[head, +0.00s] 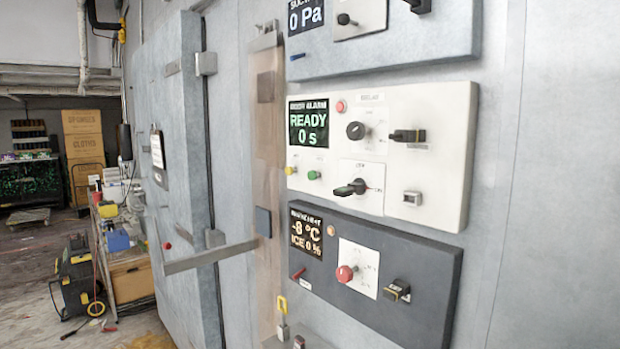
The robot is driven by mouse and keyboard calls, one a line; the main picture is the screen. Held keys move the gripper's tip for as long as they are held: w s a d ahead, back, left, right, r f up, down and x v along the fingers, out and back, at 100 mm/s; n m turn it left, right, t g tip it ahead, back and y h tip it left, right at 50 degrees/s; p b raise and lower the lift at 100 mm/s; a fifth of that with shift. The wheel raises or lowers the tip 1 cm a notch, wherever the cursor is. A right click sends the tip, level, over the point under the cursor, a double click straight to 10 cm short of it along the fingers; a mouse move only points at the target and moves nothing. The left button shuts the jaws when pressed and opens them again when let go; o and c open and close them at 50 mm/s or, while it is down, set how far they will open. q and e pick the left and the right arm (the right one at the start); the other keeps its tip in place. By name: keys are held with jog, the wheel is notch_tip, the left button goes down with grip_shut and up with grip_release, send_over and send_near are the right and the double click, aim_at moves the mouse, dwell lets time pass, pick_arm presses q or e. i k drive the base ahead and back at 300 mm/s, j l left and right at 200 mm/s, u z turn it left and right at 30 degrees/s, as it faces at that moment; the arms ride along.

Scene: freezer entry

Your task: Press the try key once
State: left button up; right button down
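A white door alarm panel (375,205) is fixed to the wall in the middle right of the head view. Its display (308,122) reads READY, 0 s. Below the display are a yellow button (291,171) and a green button (313,175). A small red round part (340,106) sits beside the display. The small labels are too blurred to tell which is the try key. Neither gripper is in view.
A dark panel (400,317) below shows -8 °C and ICE 0 % and has a red knob (346,273). A grey panel (430,45) above shows 0 Pa. The freezer door (172,110) with its long bar handle (205,257) stands left. A cart (130,280) stands further left.

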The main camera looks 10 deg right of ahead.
aim_at(312, 174)
jog(key=k+j, duration=0.15)
jog(key=j, duration=0.25)
jog(key=k+j+z, duration=0.1)
jog(key=j, duration=0.3)
jog(key=i+j, duration=0.1)
jog(key=j, duration=0.3)
jog(key=i+j+z, duration=0.1)
jog(key=j, duration=0.25)
jog(key=i+j, duration=0.15)
jog(key=j, duration=0.25)
jog(key=i+j+z, duration=0.15)
jog(key=i, duration=0.35)
